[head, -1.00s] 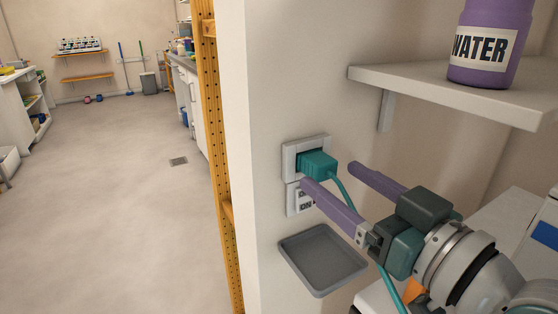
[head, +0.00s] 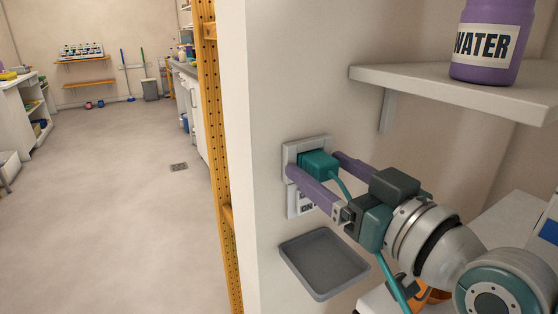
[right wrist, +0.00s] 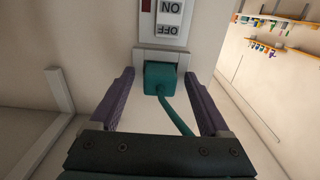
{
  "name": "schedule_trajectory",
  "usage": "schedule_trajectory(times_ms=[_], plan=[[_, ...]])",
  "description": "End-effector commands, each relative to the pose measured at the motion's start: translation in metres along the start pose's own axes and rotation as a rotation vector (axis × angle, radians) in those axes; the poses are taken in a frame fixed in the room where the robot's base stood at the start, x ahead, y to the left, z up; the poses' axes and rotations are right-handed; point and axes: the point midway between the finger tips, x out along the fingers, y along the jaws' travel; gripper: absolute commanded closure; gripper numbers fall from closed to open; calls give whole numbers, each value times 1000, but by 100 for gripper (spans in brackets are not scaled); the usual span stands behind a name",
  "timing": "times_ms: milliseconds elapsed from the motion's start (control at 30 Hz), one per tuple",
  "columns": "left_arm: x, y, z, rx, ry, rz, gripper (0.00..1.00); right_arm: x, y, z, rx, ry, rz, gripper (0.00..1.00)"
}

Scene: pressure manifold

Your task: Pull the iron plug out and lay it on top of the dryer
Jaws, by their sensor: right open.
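The teal iron plug (head: 318,163) sits in the wall outlet (head: 292,152), with its teal cord (head: 341,186) hanging down past my gripper. My right gripper (head: 312,161) is open, its purple fingers reaching toward the wall on either side of the plug. In the right wrist view the plug (right wrist: 160,77) lies between the two fingertips (right wrist: 160,74), with a gap on each side. The dryer cannot be made out for certain; a white surface (head: 510,215) shows at the lower right, partly behind my right arm. My left gripper is not in view.
A grey tray (head: 325,262) juts from the wall below the outlet. A shelf (head: 450,88) with a purple WATER bottle (head: 490,42) is above right. An ON/OFF switch plate (right wrist: 169,18) adjoins the outlet. Open floor (head: 110,200) lies left of the wall.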

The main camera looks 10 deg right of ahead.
Motion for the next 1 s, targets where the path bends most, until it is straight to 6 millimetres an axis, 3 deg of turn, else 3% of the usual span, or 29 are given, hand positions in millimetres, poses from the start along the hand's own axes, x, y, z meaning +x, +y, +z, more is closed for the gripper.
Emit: schedule_trajectory(times_ms=[833, 1000], plan=[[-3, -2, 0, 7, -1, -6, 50, 0, 0, 0, -1, 0, 0, 20], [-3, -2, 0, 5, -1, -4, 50, 0, 0, 0, -1, 0, 0, 38]])
